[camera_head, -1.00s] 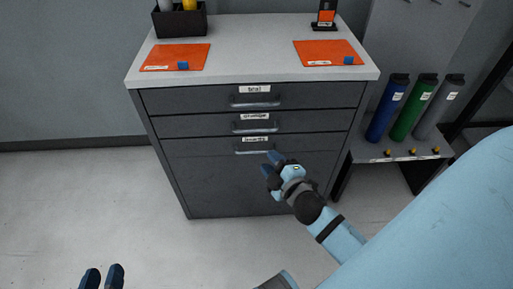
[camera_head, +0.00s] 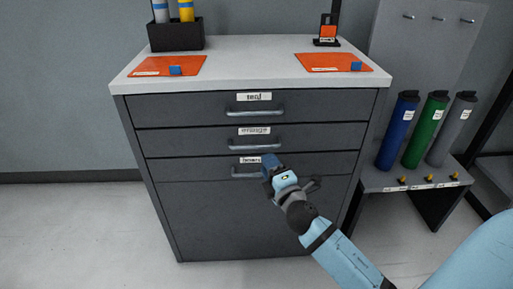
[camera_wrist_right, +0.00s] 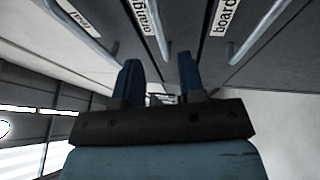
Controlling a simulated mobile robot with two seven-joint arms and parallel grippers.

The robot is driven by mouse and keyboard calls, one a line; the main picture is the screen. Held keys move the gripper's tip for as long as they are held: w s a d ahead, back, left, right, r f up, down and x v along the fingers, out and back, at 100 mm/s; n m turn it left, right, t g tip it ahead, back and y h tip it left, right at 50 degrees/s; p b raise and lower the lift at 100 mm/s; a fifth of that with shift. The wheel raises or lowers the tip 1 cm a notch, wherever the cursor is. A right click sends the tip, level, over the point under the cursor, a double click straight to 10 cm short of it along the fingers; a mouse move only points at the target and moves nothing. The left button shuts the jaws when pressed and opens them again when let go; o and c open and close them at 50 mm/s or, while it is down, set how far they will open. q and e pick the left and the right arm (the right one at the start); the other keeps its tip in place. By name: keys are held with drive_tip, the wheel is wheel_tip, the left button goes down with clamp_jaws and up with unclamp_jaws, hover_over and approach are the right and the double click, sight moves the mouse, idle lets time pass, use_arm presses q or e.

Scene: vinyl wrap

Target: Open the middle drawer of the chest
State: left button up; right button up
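The grey chest (camera_head: 240,220) has drawers under a pale top, all shut flush. The middle drawer (camera_head: 185,143) has a label that looks like "orange" and a bar handle (camera_head: 254,144). In the right wrist view this label (camera_wrist_right: 151,14) and its handle (camera_wrist_right: 152,40) are at the top centre. My right gripper (camera_head: 272,165) is in front of the lowest labelled drawer, just below the middle handle and overlapping the right end of the lower handle (camera_head: 245,173). In the right wrist view its blue fingers (camera_wrist_right: 160,80) are apart with nothing held. My left gripper is not in view.
Orange sheets (camera_head: 167,66) with small blue blocks lie on the chest top, near a black holder (camera_head: 175,34) with tubes. A low rack (camera_head: 412,178) with blue, green and grey bottles stands close at the right. The floor at the left is clear.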

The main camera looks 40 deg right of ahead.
sight(256, 147)
drive_tip(key=x, duration=0.7)
drive_tip(key=shift+w+b, duration=0.3)
drive_tip(key=shift+b, duration=0.1)
clamp_jaws()
